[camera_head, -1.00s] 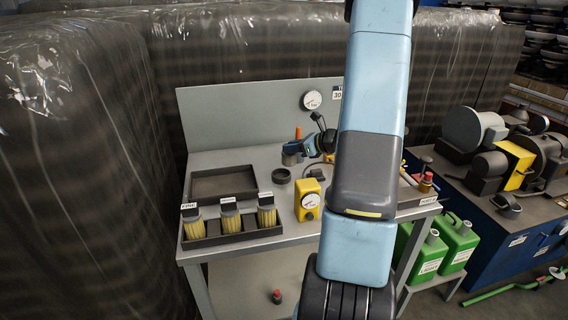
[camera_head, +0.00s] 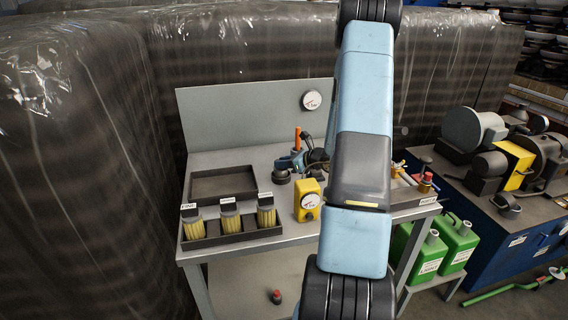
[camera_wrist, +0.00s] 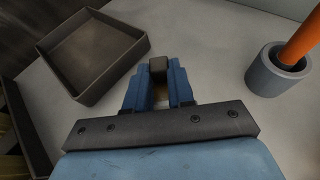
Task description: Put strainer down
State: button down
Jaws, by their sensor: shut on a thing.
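In the wrist view, my gripper (camera_wrist: 158,92) is shut on a dark, square-topped piece (camera_wrist: 158,66), which I take as the strainer's top. Its lower part is hidden below the fingers. In the head view, the blue fingers of my gripper (camera_head: 289,161) are low over the bench, just above a dark round ring or cup (camera_head: 282,178). I cannot tell whether the held strainer touches it. An empty dark tray (camera_head: 224,185) lies to the left, also in the wrist view (camera_wrist: 92,52).
A rack (camera_head: 232,239) with three labelled yellow filters stands at the bench front. A yellow gauge box (camera_head: 307,201) stands right of it, close to the ring. An orange handle (camera_wrist: 302,40) stands in a grey cup (camera_wrist: 277,74) right of my gripper. The bench's back panel (camera_head: 240,115) rises behind.

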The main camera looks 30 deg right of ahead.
jog(key=shift+f, duration=0.1)
jog(key=c, duration=1)
grip_release()
